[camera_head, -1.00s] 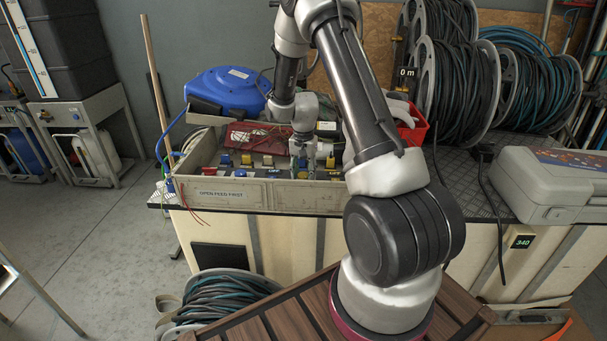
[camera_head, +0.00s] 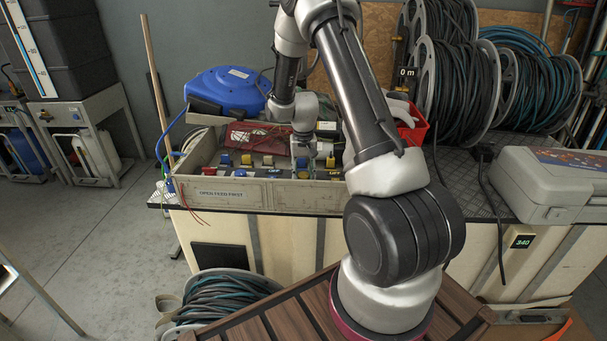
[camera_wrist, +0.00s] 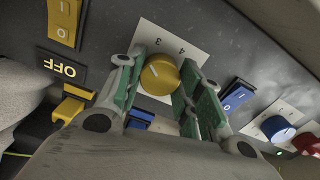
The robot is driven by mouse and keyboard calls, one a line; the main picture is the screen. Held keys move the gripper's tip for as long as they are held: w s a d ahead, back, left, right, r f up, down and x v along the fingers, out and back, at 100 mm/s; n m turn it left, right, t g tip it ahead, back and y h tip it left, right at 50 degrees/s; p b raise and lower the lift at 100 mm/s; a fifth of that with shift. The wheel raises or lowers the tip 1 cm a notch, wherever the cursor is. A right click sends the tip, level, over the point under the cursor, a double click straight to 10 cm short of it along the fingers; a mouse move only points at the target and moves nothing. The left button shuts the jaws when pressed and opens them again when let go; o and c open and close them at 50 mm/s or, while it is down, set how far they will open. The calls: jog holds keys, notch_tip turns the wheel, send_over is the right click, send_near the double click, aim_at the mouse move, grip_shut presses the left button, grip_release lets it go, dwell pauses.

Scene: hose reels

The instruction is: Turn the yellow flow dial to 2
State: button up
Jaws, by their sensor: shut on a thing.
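The yellow flow dial (camera_wrist: 160,75) sits on a white scale plate in the wrist view, with the figures 3 and 4 showing beyond it. A pale mark shows on its face, turned toward the upper left of the picture. The rest of the scale is hidden by my fingers and the dial. My gripper (camera_wrist: 165,88) is shut on the dial, one green-padded finger on each side.
Close by in the wrist view are a yellow switch (camera_wrist: 65,20), an OFF label (camera_wrist: 62,68), a blue switch (camera_wrist: 236,96), a blue dial (camera_wrist: 278,128) and a red knob (camera_wrist: 306,143). A blue hose reel (camera_head: 228,88) stands behind the tray.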

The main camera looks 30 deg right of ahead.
aim_at(303, 175)
jog(key=n, duration=0.4)
jog(key=shift+n, duration=0.3)
dwell(0.3)
jog(key=o, duration=1)
jog(key=shift+o, duration=0.2)
notch_tip(303, 175, up, 12)
